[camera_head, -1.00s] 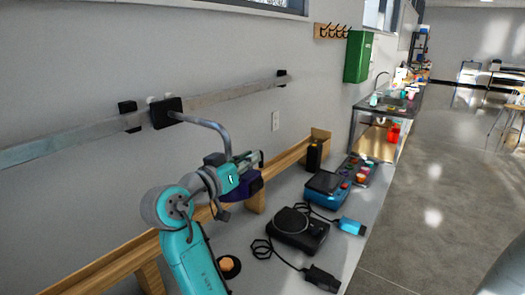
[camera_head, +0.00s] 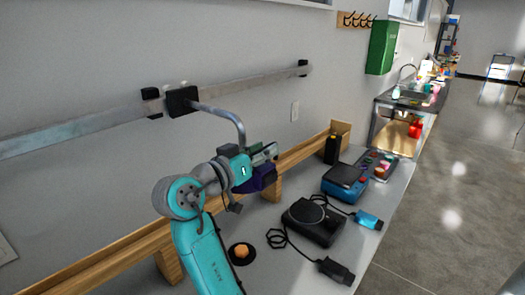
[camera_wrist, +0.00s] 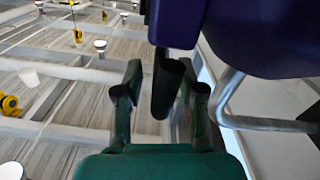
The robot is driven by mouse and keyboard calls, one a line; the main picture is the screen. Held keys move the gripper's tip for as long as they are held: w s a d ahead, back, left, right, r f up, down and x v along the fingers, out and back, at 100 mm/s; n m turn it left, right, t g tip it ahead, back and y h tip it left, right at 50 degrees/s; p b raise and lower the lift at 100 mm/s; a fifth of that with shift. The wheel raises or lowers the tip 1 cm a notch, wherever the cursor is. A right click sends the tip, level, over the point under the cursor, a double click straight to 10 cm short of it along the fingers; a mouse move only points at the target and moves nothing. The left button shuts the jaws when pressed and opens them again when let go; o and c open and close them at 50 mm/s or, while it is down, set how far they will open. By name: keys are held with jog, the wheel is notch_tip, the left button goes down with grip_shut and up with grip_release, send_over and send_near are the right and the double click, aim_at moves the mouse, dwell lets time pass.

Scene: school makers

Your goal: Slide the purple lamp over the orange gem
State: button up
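The purple lamp (camera_head: 262,179) hangs from a bent grey pipe above the grey bench. The pipe runs from a black slider block (camera_head: 183,101) on the wall rail. The orange gem (camera_head: 241,251) sits on a round black base on the bench, nearer the camera and lower left of the lamp. My gripper (camera_head: 262,154) is beside the lamp, partly hidden in the head view. In the wrist view, the purple lamp (camera_wrist: 260,38) fills the upper right. A black handle (camera_wrist: 167,88) lies between my green fingers, close to the right one, with a gap at the left finger.
The metal rail (camera_head: 85,126) runs along the wall with black end brackets. A wooden beam (camera_head: 300,152) on posts stands at the bench's back. A black turntable-like device (camera_head: 314,222), a blue device (camera_head: 345,182) and a cable plug (camera_head: 336,270) lie right of the gem.

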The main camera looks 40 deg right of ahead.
jog(key=a, duration=1.2)
jog(key=shift+s, duration=0.4)
jog(key=shift+s, duration=0.15)
